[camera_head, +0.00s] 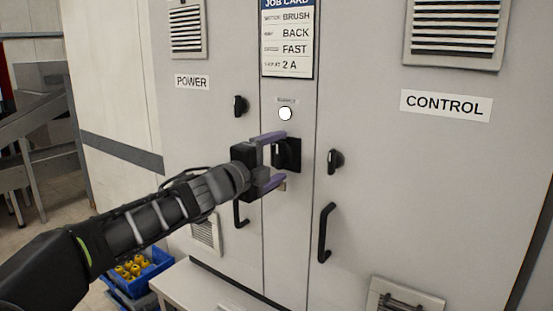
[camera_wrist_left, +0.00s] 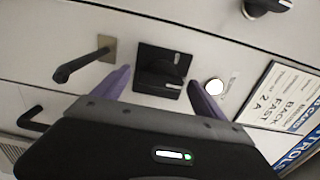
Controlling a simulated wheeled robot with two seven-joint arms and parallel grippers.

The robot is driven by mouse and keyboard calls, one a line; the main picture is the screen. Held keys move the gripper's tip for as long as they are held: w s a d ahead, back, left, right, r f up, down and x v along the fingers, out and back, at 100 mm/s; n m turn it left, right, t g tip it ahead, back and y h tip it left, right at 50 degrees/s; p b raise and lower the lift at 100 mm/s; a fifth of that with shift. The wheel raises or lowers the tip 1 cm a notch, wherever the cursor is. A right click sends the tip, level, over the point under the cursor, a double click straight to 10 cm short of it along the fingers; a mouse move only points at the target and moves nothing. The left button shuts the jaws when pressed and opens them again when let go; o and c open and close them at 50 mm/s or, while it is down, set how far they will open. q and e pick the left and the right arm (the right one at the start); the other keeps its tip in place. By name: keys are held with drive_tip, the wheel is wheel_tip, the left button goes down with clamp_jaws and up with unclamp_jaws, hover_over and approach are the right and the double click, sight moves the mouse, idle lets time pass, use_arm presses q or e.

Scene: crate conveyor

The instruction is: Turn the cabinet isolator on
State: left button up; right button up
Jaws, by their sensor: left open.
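The isolator (camera_head: 292,152) is a black rotary knob on a square black plate, on the narrow middle panel of the grey cabinet. It also shows in the left wrist view (camera_wrist_left: 150,55), with white marks on the plate and the knob. My left gripper (camera_head: 284,158) is open, with purple fingers above and below the knob. In the left wrist view the fingers (camera_wrist_left: 160,80) lie on either side of the knob; I cannot tell whether they touch it. The gripper partly hides the isolator in the head view. My right gripper is not in view.
A round white lamp (camera_head: 285,114) sits just above the isolator, under a job card (camera_head: 287,45). A lever (camera_wrist_left: 85,65) on a tan plate sits below it. Door latches (camera_head: 335,161) and bar handles (camera_head: 325,232) stick out nearby. A blue crate (camera_head: 155,270) stands at lower left.

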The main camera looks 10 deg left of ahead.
use_arm(q)
drive_tip(key=shift+s+a, duration=0.1)
drive_tip(key=v, duration=0.7)
drive_tip(key=shift+s, duration=0.25)
